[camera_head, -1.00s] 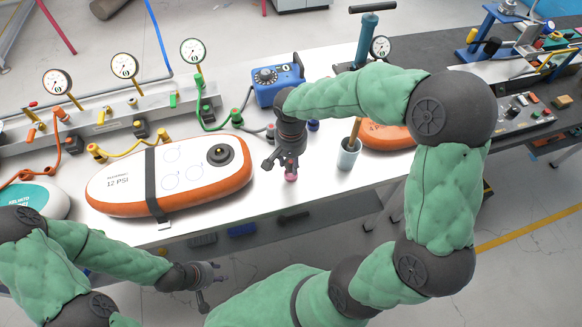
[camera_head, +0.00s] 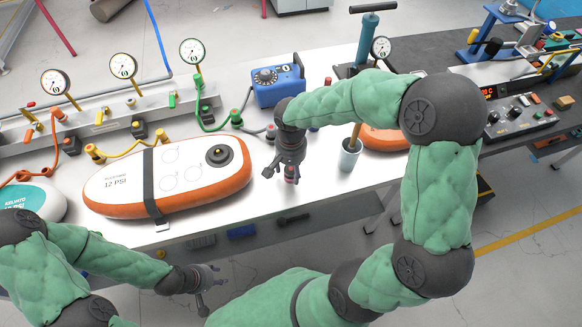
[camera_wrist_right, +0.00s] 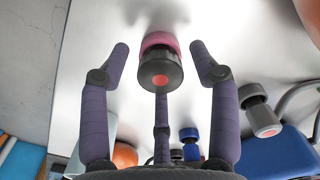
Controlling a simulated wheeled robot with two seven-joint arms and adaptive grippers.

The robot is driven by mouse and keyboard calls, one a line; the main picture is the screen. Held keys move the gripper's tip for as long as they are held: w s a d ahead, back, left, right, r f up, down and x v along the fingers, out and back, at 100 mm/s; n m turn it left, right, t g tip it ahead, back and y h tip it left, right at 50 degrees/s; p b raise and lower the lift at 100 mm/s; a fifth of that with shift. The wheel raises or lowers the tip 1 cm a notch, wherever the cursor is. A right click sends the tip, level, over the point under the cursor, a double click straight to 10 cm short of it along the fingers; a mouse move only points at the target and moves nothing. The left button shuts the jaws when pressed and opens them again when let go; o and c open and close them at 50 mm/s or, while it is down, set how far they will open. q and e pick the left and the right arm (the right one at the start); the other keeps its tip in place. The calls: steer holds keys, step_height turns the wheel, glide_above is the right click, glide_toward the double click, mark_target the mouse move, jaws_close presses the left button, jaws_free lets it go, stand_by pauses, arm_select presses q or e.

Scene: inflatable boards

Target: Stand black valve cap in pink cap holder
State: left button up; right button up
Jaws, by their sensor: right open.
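The black valve cap (camera_wrist_right: 160,74), with a red disc on its end, sits at the pink cap holder (camera_wrist_right: 160,41) in the right wrist view. The cap looks upright in the holder, touching it, though the seat itself is hidden. In the head view the pink holder (camera_head: 291,181) is small, at the table's front edge. My right gripper (camera_wrist_right: 160,62) is open, its fingers on either side of the cap with gaps between. It also shows in the head view (camera_head: 282,176). My left gripper (camera_head: 208,287) looks open and empty, low in front of the table.
An orange-rimmed white board (camera_head: 120,197) with a black strap and round valve lies left of my right gripper. A grey cup (camera_head: 349,158) stands to its right. A blue gauge box (camera_head: 277,86) and hoses are behind. Grey (camera_wrist_right: 260,115) and blue (camera_wrist_right: 190,135) pieces stand nearby.

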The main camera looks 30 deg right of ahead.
mark_target(291, 169)
steer(key=shift+r, duration=0.55)
arm_select(q)
step_height(291, 169, up, 4)
steer(key=p, duration=0.4)
arm_select(e)
step_height(291, 169, up, 11)
steer(key=shift+r, duration=0.15)
